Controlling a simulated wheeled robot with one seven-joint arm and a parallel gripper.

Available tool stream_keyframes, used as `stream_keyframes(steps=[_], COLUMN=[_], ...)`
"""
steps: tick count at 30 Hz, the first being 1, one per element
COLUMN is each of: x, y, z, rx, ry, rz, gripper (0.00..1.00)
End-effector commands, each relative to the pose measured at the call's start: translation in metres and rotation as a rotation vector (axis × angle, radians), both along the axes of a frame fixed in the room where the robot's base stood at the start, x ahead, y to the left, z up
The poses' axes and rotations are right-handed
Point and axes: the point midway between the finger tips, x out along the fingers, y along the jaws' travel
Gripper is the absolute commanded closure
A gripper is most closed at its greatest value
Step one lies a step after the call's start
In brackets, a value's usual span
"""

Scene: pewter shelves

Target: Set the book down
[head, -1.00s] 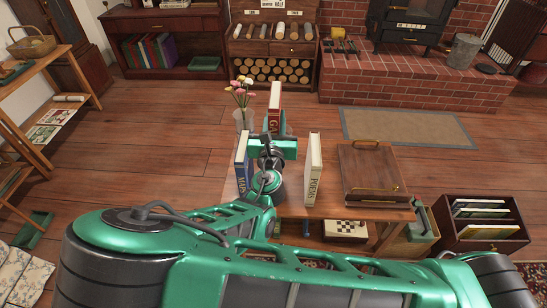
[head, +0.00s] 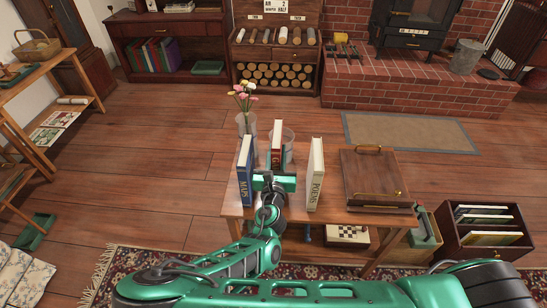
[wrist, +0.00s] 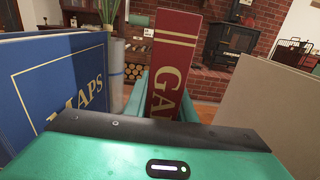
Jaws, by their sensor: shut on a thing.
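My gripper (head: 274,183) is shut on a red book (head: 277,143) with gold lettering. The book is upright and its lower part is hidden by my gripper. In the wrist view the red book (wrist: 174,62) stands between my fingers. It is between a blue MAPS book (head: 245,170) on the left and a cream POEMS book (head: 316,173) on the right, with gaps on both sides. Both stand upright on the wooden table (head: 340,217). I cannot tell whether the red book touches the tabletop.
A vase of flowers (head: 246,121) and a clear container (head: 288,136) stand behind the books. A wooden box with brass handles (head: 375,180) sits on the table's right. A chessboard (head: 347,234) lies on the shelf below. A crate (head: 487,226) stands on the floor at right.

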Motion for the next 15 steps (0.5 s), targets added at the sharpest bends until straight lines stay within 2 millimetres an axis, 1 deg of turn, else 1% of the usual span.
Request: stream_keyframes(steps=[3,5,15], x=[0.0,0.0,0.0], y=[0.0,0.0,0.001], z=[-0.016,-0.02,-0.023], rx=[-0.002,-0.001,0.0], ry=[-0.002,-0.003,-0.002], rz=[0.002,0.001,0.001], gripper=[1.0,1.0,1.0])
